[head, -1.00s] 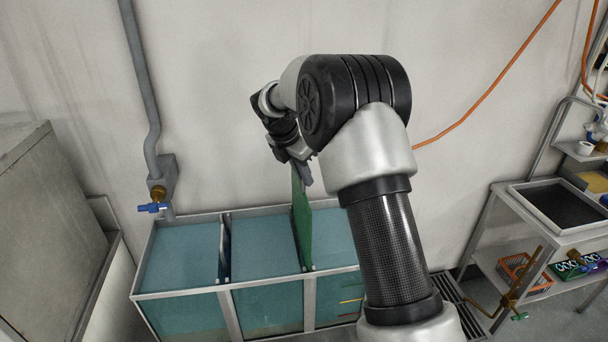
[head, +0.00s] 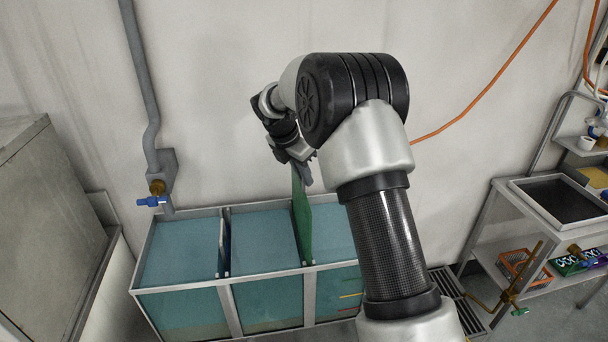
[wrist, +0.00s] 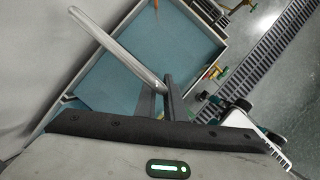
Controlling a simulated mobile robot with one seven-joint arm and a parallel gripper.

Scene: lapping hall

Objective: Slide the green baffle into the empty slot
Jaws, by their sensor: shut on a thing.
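The green baffle (head: 302,222) stands upright at the line between the middle and right compartments of the tank (head: 262,279) in the head view. Its upper part rises above the rim, and its lower edge meets the front rim. I cannot tell how deep it sits or whether its edges are in the guides. My gripper (head: 303,174) is shut on the baffle's top. In the wrist view the fingers (wrist: 160,100) reach over the blue-green tank water, and no green face of the baffle shows clearly. The slot itself is hidden by the baffle.
A dark divider (head: 225,246) stands between the left and middle compartments. A pipe with a blue-handled tap (head: 153,200) is on the wall at the back left. A grey cabinet (head: 50,215) is at the left. A metal trolley (head: 555,215) stands at the right, beyond a floor grate (head: 462,303).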

